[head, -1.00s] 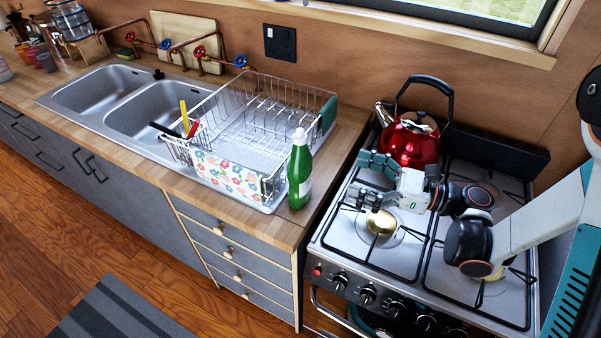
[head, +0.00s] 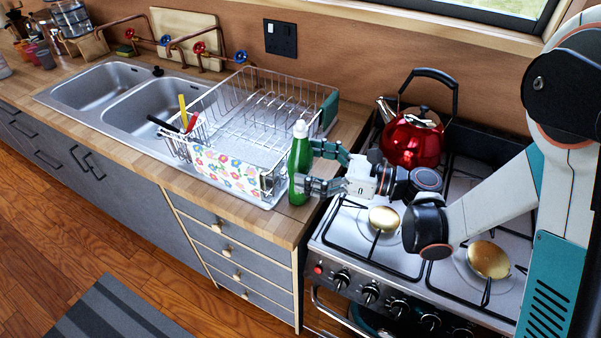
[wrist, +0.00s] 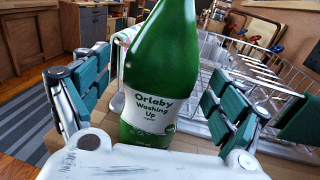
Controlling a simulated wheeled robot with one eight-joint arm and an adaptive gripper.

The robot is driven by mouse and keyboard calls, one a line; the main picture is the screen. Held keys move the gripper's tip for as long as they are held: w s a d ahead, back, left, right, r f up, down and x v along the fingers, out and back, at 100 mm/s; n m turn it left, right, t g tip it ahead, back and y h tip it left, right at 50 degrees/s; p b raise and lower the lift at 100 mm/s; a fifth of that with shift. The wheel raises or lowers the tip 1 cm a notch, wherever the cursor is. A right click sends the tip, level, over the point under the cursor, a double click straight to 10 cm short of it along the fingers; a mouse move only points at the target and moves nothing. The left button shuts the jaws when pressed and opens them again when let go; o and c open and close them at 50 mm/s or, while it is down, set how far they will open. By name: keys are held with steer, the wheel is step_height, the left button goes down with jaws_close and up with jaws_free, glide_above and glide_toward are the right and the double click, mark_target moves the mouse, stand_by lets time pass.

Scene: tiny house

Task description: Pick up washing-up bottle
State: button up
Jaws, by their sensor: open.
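The washing-up bottle (head: 300,165) is green with a white cap and stands upright on the wooden counter's right end, beside the dish rack. In the wrist view the bottle (wrist: 160,75) fills the middle, with its "Orlaby Washing Up" label facing me. My gripper (head: 308,168) is open and reaches in from the right, level with the bottle's body. In the wrist view my gripper's fingers (wrist: 158,95) stand on either side of the bottle, with visible gaps. The bottle's base is partly hidden by the gripper's palm.
The wire dish rack (head: 255,115) stands just left of the bottle, with a flowered cloth (head: 228,172) over its front. A red kettle (head: 412,140) sits on the stove (head: 345,232) right of the counter, close behind my gripper. A double sink (head: 145,110) lies farther left.

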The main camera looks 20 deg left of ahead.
steer(key=shift+s+a, duration=0.15)
steer(key=shift+a, duration=1.05)
steer(key=c, duration=1.6)
steer(key=shift+r, duration=0.15)
